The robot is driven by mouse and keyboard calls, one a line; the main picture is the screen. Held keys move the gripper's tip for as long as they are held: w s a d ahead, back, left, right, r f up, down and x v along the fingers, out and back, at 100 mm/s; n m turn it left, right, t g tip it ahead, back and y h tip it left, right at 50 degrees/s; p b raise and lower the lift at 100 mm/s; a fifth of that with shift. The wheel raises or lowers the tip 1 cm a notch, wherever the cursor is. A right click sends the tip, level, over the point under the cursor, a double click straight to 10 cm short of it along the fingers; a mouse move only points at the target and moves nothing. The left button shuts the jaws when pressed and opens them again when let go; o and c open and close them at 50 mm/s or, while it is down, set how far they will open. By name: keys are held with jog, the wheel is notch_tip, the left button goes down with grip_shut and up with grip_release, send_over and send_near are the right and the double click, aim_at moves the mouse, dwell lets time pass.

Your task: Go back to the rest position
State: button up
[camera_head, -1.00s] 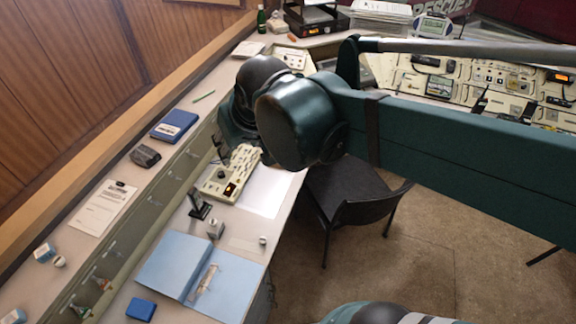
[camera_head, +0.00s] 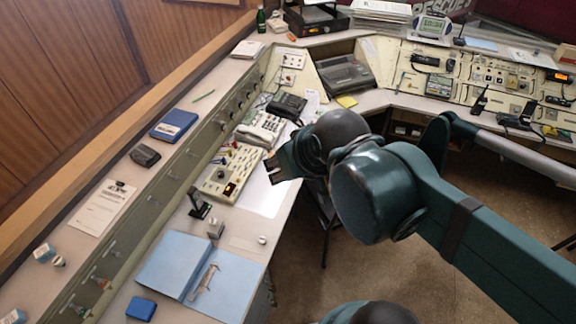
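My gripper (camera_head: 274,172) is near the middle of the head view, above the right edge of the left desk, close to a cream control panel (camera_head: 228,175). Its fingers are small in view, and nothing shows between them. I cannot tell from this view how far they are apart. My green arm reaches in from the lower right, over the floor and the dark chair, which it mostly hides.
An open blue binder (camera_head: 222,283), a blue box (camera_head: 141,308) and a telephone (camera_head: 260,128) are on the left desk (camera_head: 258,243). Floor (camera_head: 365,272) is open below my arm.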

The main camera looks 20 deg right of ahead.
notch_tip(320, 180, down, 11)
jog(key=b, duration=1.1)
jog(key=shift+f, duration=0.2)
dwell(0.7)
